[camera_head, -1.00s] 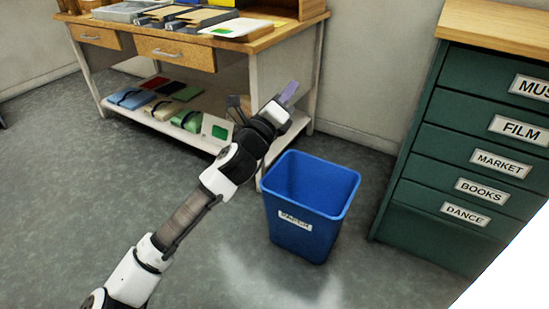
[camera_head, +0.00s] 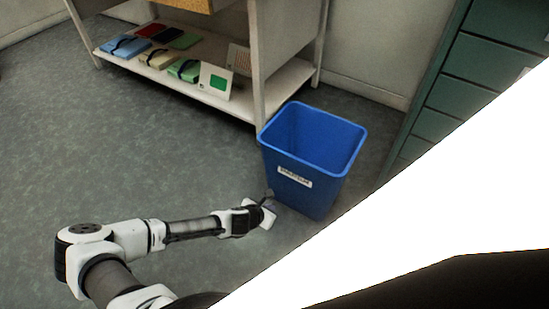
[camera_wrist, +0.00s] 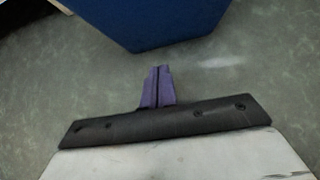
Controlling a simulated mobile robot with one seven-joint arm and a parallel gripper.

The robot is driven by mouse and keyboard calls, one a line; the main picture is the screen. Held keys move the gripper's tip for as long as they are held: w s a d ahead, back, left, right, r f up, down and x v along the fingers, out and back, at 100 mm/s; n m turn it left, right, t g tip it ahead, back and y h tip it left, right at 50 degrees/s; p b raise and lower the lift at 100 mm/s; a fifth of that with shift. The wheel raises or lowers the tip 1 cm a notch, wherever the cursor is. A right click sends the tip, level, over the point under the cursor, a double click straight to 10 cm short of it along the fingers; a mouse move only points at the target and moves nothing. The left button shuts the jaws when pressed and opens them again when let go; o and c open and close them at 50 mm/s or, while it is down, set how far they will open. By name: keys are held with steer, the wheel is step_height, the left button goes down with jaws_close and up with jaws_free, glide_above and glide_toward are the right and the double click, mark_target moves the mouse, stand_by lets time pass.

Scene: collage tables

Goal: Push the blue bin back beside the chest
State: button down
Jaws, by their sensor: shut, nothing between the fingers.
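The blue bin (camera_head: 310,160) stands upright and empty-looking on the grey floor, with a white label on its front. The green chest (camera_head: 450,95) is at the right, partly hidden by a white shape; a floor gap shows between it and the bin. My gripper (camera_head: 270,203) is low, at the bin's lower left front corner. In the wrist view my gripper (camera_wrist: 156,87) has its purple fingers together with nothing between them, and the bin (camera_wrist: 140,22) is just ahead of them. A small strip of floor shows between the fingertips and the bin there.
A wooden table's lower shelf (camera_head: 170,80) with several books and cards is behind and left of the bin. The table's front leg (camera_head: 257,75) stands close to the bin's back left corner. A wall is behind. The floor (camera_head: 80,150) at left is clear.

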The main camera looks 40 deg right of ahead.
steer(key=w+d+f+b, duration=0.3)
steer(key=d+f+b, duration=0.1)
steer(key=d, duration=0.5)
steer(key=shift+w+d+f+b, duration=0.2)
steer(key=shift+f+b, duration=0.15)
steer(key=shift+f, duration=0.55)
